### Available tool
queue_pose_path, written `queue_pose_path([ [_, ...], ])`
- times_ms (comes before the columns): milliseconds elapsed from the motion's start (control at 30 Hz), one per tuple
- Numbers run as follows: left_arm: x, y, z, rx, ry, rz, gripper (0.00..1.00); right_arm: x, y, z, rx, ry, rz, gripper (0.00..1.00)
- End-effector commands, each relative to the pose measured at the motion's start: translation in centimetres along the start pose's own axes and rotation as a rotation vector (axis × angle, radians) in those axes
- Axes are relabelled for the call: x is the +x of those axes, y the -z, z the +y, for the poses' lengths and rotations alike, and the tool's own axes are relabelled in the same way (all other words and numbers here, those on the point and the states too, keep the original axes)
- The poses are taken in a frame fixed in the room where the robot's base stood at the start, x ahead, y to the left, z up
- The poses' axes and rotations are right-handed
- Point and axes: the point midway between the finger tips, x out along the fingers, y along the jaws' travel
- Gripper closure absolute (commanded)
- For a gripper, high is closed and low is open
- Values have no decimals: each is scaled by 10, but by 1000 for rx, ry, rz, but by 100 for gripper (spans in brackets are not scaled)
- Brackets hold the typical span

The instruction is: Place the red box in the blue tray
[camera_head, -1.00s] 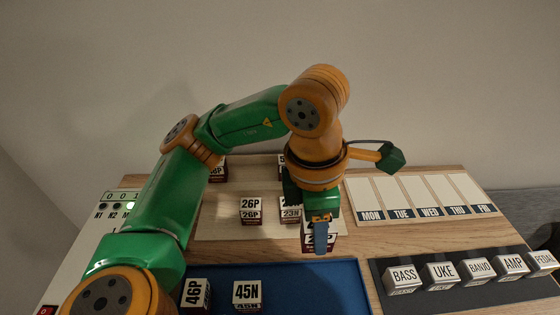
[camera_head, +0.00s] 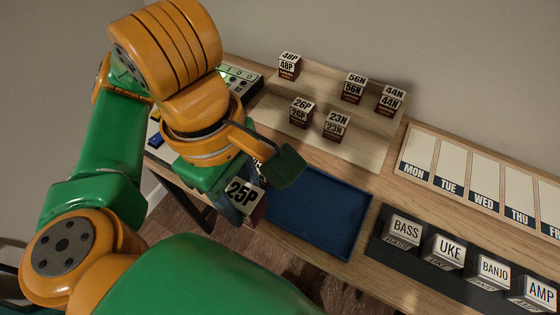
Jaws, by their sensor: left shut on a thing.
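My left gripper (camera_head: 236,207) is shut on a small box labelled 25P (camera_head: 243,193), with a white label face and dark red sides. The box is tilted in the view and held at the left end of the blue tray (camera_head: 325,212); I cannot tell how high above it. The gripper and arm hide the tray's left part and anything lying there. The visible part of the tray is empty. My right gripper is out of view.
Similar boxes, such as 26P (camera_head: 301,111), 23N (camera_head: 336,126) and 48P (camera_head: 289,66), stand on the pale stepped rack (camera_head: 350,150) behind the tray. A dark holder with labelled blocks like UKE (camera_head: 449,250) is at right. A day board (camera_head: 480,185) lies behind it.

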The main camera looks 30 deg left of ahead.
Motion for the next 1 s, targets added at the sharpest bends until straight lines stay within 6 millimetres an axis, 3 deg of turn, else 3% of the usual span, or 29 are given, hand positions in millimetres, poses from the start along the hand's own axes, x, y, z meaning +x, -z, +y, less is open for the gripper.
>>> queue_pose_path([
  [33, -11, -5, 8, -6, 17, -1, 100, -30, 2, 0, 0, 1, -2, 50],
  [167, 8, -15, 39, -4, 19, 2, 100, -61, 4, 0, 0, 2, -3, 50],
  [300, 53, -23, 76, -5, 13, 2, 100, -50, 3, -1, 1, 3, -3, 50],
  [567, 94, -30, 109, -4, 6, 1, 100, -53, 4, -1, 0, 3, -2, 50],
  [733, 120, -27, 108, -3, 4, 0, 100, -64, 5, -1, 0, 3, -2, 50],
  [1000, 124, -26, 109, -3, 0, -1, 100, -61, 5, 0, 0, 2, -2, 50],
])
